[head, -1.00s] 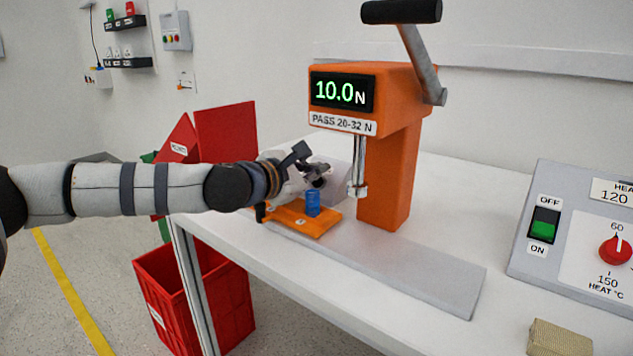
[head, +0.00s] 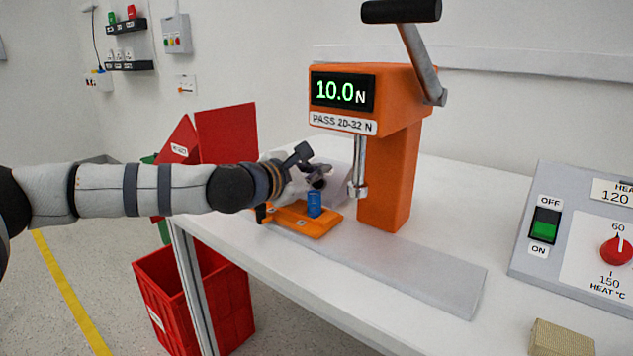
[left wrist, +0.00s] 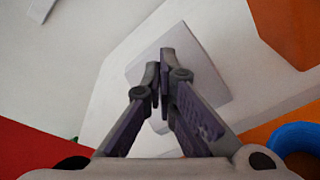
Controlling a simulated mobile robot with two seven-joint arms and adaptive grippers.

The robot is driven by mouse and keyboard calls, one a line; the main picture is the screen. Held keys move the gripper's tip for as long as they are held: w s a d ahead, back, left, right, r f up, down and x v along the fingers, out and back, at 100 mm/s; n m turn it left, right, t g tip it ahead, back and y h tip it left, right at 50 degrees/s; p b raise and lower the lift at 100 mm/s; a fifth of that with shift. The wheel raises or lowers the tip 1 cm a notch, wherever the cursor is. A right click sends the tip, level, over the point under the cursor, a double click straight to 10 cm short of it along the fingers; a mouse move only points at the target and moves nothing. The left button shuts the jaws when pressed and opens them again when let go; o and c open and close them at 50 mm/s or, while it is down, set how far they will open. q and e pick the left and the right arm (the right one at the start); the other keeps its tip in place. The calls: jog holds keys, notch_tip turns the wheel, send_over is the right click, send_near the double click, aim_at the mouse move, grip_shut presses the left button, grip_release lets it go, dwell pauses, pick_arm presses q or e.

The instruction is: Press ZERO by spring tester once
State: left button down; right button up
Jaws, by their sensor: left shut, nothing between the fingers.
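The orange spring tester (head: 390,160) stands on the white bench with its display (head: 342,92) reading 10.0 N. My left gripper (head: 318,178) is left of the tester's metal plunger (head: 359,170), above and behind the blue cylinder (head: 314,206). In the left wrist view, the left gripper (left wrist: 162,75) is shut and empty, its fingertips over a pale grey block (left wrist: 205,70). I cannot tell whether they touch it. No ZERO marking is readable, and the gripper hides part of that area in the head view. My right gripper is not in view.
The blue cylinder stands on an orange fixture (head: 300,221) close below the left gripper. A grey heater panel (head: 575,230) stands at the right, with a tan block (head: 560,340) in front.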

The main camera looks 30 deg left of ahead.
pick_arm(q)
jog(key=shift+s+f, duration=0.2)
jog(key=shift+f, duration=0.5)
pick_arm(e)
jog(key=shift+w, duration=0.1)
pick_arm(q)
jog(key=shift+s+a+p, duration=0.1)
jog(key=shift+p, duration=0.3)
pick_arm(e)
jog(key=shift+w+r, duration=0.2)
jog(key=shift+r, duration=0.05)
pick_arm(q)
jog(key=shift+s+a, duration=0.1)
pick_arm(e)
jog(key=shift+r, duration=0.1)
pick_arm(q)
jog(key=s+r+p, duration=0.2)
jog(key=r, duration=0.1)
jog(key=s+r+p, duration=0.1)
jog(key=p, duration=0.1)
jog(key=shift+s+a+r, duration=0.2)
jog(key=shift+a+r, duration=0.05)
jog(key=shift+r, duration=0.1)
jog(key=shift+f, duration=0.15)
jog(key=shift+w, duration=0.1)
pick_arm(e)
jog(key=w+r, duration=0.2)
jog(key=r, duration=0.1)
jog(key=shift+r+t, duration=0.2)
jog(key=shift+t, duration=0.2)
